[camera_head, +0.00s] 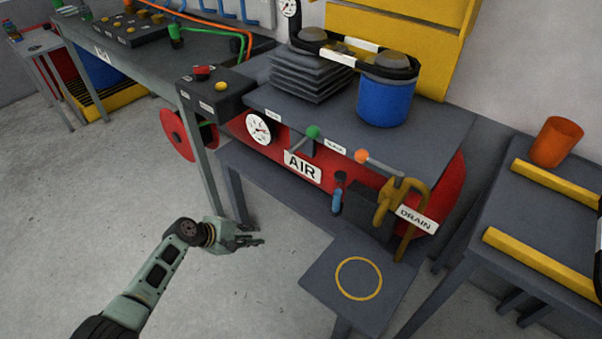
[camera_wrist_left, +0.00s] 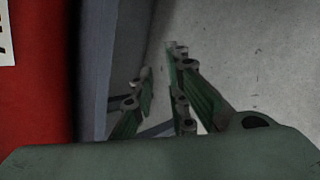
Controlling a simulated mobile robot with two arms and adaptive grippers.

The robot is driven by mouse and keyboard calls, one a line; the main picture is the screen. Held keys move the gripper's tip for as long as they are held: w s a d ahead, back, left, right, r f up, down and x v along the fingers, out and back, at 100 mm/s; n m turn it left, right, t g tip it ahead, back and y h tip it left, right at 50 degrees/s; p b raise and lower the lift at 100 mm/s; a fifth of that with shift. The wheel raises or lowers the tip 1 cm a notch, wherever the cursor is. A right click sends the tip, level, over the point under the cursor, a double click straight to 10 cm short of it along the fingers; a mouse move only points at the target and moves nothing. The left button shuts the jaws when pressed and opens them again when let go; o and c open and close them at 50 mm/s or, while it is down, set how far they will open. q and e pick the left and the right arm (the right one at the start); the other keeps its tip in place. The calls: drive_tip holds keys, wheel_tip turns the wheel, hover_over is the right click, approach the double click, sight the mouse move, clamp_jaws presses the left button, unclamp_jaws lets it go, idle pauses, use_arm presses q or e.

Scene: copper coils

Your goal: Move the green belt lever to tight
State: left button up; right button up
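The green belt lever (camera_head: 313,132) has a round green knob on a short grey arm, at the front edge of the machine top above the red tank. Small white labels lie to its left (camera_head: 273,116) and right (camera_head: 335,147); their words are too small to read surely. My left gripper (camera_head: 259,234) is below and left of the lever, in front of the bench and well apart from it. In the left wrist view its fingers (camera_wrist_left: 159,74) stand apart with nothing between them. The lever does not show there. My right gripper is not in view.
An orange-knobbed lever (camera_head: 362,156) sits right of the green one. A blue-handled valve (camera_head: 337,197), a yellow drain handle (camera_head: 386,203) and a gauge (camera_head: 258,128) are on the front. A low stool (camera_head: 320,275) stands below. The floor at left is clear.

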sight(301, 142)
use_arm(q)
drive_tip(key=w+d+r+n+t+h+b, duration=0.1)
drive_tip(key=w+d+r+h+b, duration=0.15)
drive_tip(key=w+r, duration=0.35)
drive_tip(key=s+d+r+g+h+b, duration=0.1)
drive_tip(key=d+r+h+b, duration=0.25)
drive_tip(key=r, duration=0.85)
drive_tip(key=d+r+g+h+b, duration=0.2)
drive_tip(key=r+h+b, duration=0.25)
drive_tip(key=r, duration=0.85)
drive_tip(key=b+x, duration=0.1)
drive_tip(key=x, duration=0.6)
drive_tip(key=shift+r, duration=0.1)
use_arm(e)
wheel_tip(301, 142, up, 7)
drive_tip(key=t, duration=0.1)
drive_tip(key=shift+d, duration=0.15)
use_arm(q)
clamp_jaws()
